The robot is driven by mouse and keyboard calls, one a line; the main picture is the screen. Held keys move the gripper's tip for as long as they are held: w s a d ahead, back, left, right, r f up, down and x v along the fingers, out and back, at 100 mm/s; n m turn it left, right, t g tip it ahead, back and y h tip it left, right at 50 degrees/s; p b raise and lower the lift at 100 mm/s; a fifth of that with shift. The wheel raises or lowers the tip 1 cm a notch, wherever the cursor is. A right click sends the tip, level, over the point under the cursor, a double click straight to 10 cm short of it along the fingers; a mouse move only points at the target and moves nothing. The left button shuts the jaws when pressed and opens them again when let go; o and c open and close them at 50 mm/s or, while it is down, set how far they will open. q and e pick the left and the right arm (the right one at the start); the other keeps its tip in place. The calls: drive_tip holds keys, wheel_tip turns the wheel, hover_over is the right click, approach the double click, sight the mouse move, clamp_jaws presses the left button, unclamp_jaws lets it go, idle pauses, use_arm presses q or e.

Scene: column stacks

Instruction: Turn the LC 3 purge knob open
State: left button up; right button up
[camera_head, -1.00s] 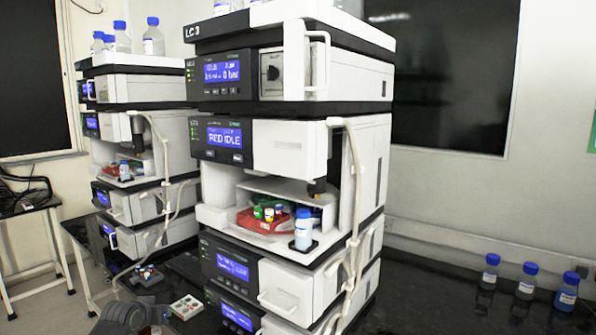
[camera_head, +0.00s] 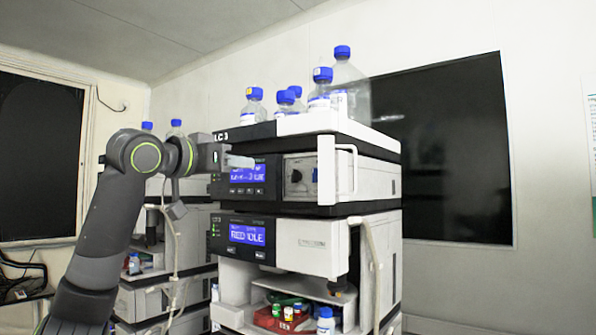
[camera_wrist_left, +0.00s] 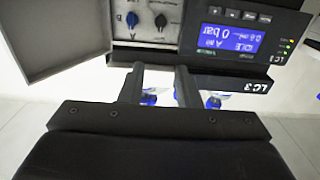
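The LC 3 stack's upper module (camera_head: 365,178) has a recessed panel with a dark knob (camera_head: 296,175) beside its blue display (camera_head: 248,175). The wrist view is upside down and shows two knobs on this panel, a black one (camera_wrist_left: 160,21) and a blue-marked one (camera_wrist_left: 132,19); I cannot read which is the purge knob. My left gripper (camera_head: 252,162) is in front of the display, left of the knob in the head view. In the wrist view the left gripper (camera_wrist_left: 160,72) has its fingers apart, empty, and clear of both knobs. My right gripper is not in view.
A white door with a handle (camera_head: 346,175) stands open at the panel's right; it shows as a grey slab in the wrist view (camera_wrist_left: 55,35). Blue-capped bottles (camera_head: 322,88) stand on top. A second stack (camera_head: 165,275) is at the left behind my arm.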

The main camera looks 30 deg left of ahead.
sight(295, 176)
use_arm(q)
drive_tip(key=w+p, duration=0.2)
drive_tip(key=w, duration=0.3)
drive_tip(key=w+p, duration=0.2)
drive_tip(key=w, duration=0.3)
drive_tip(key=w+d+p, duration=0.1)
drive_tip(key=w+p, duration=0.2)
drive_tip(key=w, duration=0.3)
drive_tip(key=shift+w+d, duration=0.1)
drive_tip(key=shift+w, duration=0.4)
drive_tip(key=shift+f, duration=0.1)
clamp_jaws()
